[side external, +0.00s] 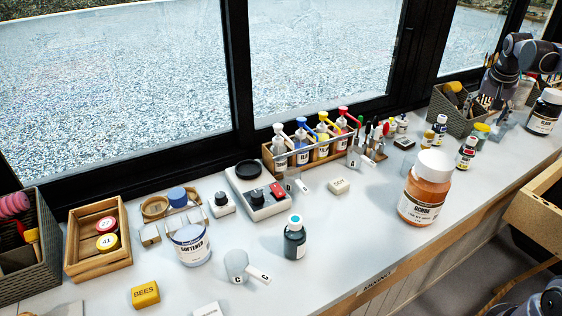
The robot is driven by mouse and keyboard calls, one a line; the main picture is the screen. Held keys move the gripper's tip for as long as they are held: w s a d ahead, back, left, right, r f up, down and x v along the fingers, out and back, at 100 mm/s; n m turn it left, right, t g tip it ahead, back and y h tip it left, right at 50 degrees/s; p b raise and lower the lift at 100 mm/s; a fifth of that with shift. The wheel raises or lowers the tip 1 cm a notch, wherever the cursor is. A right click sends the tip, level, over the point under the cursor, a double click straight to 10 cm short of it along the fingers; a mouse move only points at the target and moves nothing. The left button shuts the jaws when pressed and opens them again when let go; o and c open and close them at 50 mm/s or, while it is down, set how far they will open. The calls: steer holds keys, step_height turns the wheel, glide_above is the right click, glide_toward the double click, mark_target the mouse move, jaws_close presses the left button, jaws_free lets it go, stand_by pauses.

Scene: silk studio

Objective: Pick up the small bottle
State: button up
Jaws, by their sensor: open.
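Several small bottles stand on the white counter, and I cannot tell which one the task means. A dark bottle with a white and teal cap (295,242) stands upright near the front middle. My gripper (507,115) is at the upper right, small and partly hidden beside a basket, apart from the dark teal-capped bottle. Its fingers are hard to make out.
A large orange jar (425,190) stands right of centre. A tub (190,245), a clear cup (236,266) and a yellow block (145,294) are at the left. A wooden rack (310,160) of bottles lines the window. Clear counter lies around the teal-capped bottle's right.

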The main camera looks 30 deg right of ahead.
glide_above(466, 156)
steer(key=f, duration=0.6)
steer(key=shift+s+a+f, duration=0.2)
steer(key=shift+s+a, duration=0.2)
steer(key=shift+a+x, duration=0.15)
steer(key=shift+x, duration=2.6)
steer(key=shift+a+x, duration=0.2)
steer(key=shift+x, duration=2.6)
steer(key=shift+s+f, duration=0.1)
steer(key=shift+s, duration=0.05)
steer(key=c, duration=1.3)
